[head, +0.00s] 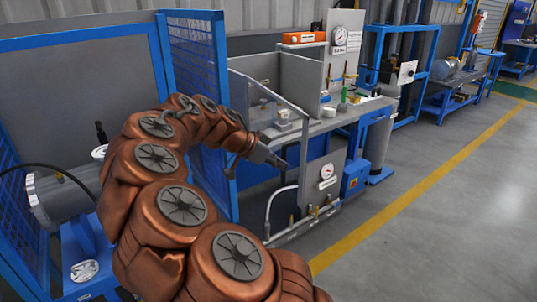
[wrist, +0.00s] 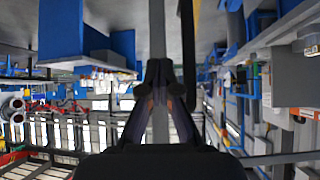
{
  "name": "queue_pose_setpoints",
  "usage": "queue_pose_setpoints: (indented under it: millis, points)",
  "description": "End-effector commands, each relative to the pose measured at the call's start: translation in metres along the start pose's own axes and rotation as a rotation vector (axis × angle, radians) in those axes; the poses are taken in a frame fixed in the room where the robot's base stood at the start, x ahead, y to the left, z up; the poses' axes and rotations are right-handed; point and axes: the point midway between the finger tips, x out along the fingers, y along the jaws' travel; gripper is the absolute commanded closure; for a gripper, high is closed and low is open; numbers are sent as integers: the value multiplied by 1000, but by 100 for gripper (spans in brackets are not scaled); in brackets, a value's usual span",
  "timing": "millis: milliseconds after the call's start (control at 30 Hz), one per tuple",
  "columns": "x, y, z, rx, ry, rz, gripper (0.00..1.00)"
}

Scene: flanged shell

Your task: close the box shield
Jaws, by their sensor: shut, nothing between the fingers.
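A grey open-fronted box (head: 300,82) stands on the workbench in the head view. A thin grey frame (head: 272,92), which looks like the edge of its shield, slopes down in front of it and then runs down past the bench front; its panel appears clear, and I cannot tell its exact angle. My gripper (head: 284,164) is at the end of my copper arm, close to the frame's lower right part. I cannot tell whether they touch. In the wrist view my gripper (wrist: 158,72) is shut and empty, with a grey upright bar (wrist: 157,30) just beyond the fingertips.
A blue mesh guard (head: 197,75) stands close left of the box, beside my arm. A flanged metal shell (head: 62,202) lies at the left. A gauge (head: 327,171) and hose (head: 268,212) are below the bench. The floor (head: 440,180) to the right is clear.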

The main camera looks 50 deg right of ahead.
Motion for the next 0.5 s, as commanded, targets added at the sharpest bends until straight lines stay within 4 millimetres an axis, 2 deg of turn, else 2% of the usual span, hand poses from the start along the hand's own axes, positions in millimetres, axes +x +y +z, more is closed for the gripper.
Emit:
queue_pose_setpoints:
  millis: [100,200,500]
  points:
    - [18,1,-5,1,-1,3,100]
    - [29,2,-15,1,-2,6,100]
    - [44,0,-26,-2,0,1,100]
